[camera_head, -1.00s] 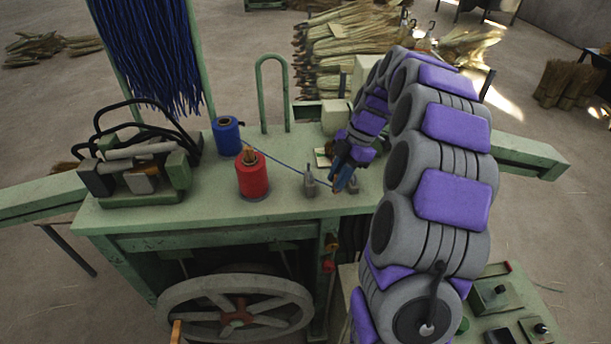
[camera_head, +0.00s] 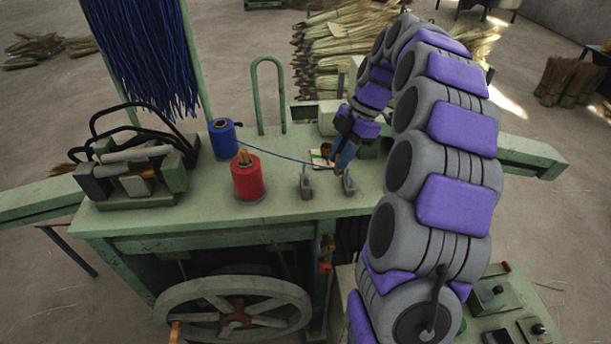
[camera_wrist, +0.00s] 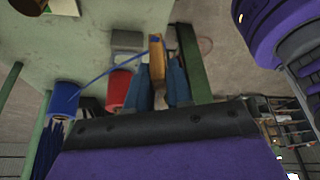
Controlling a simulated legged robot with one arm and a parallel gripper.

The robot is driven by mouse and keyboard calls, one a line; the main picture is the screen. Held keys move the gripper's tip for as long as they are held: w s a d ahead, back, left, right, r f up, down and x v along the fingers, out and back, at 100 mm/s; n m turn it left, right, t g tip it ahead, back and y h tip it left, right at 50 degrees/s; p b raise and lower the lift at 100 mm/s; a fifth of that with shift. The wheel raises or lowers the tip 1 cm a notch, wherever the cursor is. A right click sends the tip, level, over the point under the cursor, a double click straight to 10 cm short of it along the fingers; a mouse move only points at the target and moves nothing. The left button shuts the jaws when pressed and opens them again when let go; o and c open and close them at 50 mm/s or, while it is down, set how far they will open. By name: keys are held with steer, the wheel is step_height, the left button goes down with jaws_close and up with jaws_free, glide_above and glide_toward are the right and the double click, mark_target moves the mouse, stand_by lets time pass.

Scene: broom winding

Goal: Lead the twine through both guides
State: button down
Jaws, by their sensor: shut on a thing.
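The blue twine (camera_head: 285,159) runs in a nearly straight line from the blue spool (camera_head: 223,138) to my gripper (camera_head: 342,163). In the wrist view, my gripper's blue fingers (camera_wrist: 161,72) are shut on a small tan wooden piece (camera_wrist: 157,58) at the twine's end. The twine (camera_wrist: 108,66) leads from there back to the blue spool (camera_wrist: 66,96). The left guide (camera_head: 306,184) and right guide (camera_head: 348,184) are small grey upright pieces on the green bench. The twine appears to pass above or behind the left guide's top. My gripper is just above and behind the right guide.
A red spool (camera_head: 247,178) stands left of the guides. A clamp-like device (camera_head: 135,172) is on the bench's left side. A green hoop (camera_head: 268,95) rises at the back. The green bench top (camera_head: 220,205) is clear in front.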

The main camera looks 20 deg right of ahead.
steer(key=shift+d+r, duration=0.25)
steer(key=shift+r, duration=0.35)
steer(key=shift+a+r, duration=0.1)
steer(key=shift+a, duration=0.05)
steer(key=shift+s+a+f+b, duration=0.3)
steer(key=shift+a+f+b, duration=0.15)
steer(key=shift+b, duration=0.4)
steer(key=shift+s+a+f+b, duration=0.3)
steer(key=shift+f+b, duration=0.25)
steer(key=shift+b, duration=0.3)
